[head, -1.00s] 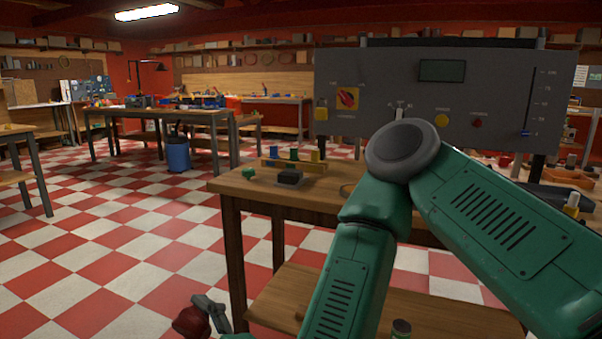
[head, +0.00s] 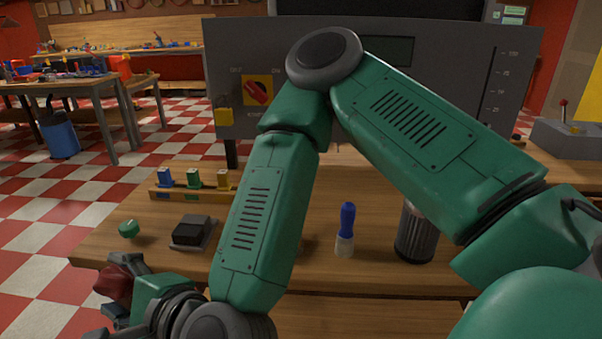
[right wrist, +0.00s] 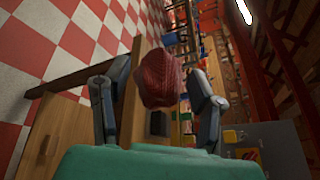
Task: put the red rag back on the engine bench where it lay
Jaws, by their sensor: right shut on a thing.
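The red rag (head: 112,284) is a dark red bundle at the lower left of the head view, by the left front corner of a wooden bench (head: 360,277). My right gripper (head: 122,272) is shut on it. In the right wrist view the rag (right wrist: 160,75) bulges up between the two grey fingers. The rag's lower part is hidden by the gripper. I cannot tell whether the rag is over the bench or just off its edge. My left gripper is not in view.
On the bench are a green knob (head: 129,228), a black block (head: 193,232), a rack with coloured pieces (head: 192,184), a blue-handled tool (head: 346,230) and a dark ribbed can (head: 414,235). A grey control panel (head: 225,70) stands behind. My right arm hides the bench's middle.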

